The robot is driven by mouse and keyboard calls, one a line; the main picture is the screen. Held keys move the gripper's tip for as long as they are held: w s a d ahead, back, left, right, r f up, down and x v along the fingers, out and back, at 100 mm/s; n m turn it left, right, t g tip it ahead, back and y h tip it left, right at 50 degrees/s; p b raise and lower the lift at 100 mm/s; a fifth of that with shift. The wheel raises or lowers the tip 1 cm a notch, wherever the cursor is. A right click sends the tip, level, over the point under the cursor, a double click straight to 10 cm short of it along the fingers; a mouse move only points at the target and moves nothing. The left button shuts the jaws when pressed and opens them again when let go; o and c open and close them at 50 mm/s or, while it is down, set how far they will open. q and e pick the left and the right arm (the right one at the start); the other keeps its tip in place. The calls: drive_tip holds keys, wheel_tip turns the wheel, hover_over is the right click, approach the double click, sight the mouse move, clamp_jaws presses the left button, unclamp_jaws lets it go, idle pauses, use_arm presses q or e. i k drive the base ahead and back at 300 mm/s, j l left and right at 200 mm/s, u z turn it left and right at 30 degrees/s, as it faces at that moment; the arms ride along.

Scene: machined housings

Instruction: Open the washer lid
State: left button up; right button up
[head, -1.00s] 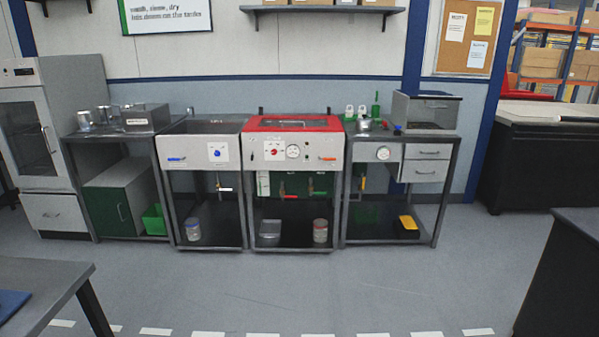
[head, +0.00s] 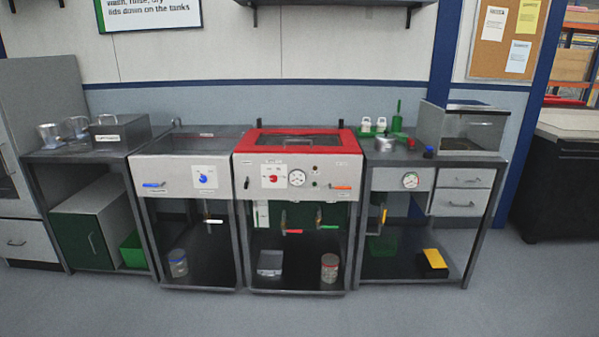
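A washer unit (head: 298,177) with a light grey front panel stands in the middle of the row in the head view. Its red-framed lid (head: 298,141) lies on top and looks shut, with a handle along its middle. The front panel carries a red knob (head: 273,178), a round gauge (head: 297,178) and an orange-red lever (head: 341,187). Neither of my grippers shows in this view.
A sink-like unit (head: 190,176) with a blue knob adjoins on the left. A shelf (head: 345,3) hangs above. The floor (head: 300,315) in front is clear.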

sight(350, 145)
drive_tip(key=i+j, duration=0.1)
drive_tip(key=i, duration=0.55)
drive_tip(key=i+j, duration=0.15)
drive_tip(key=i, duration=0.45)
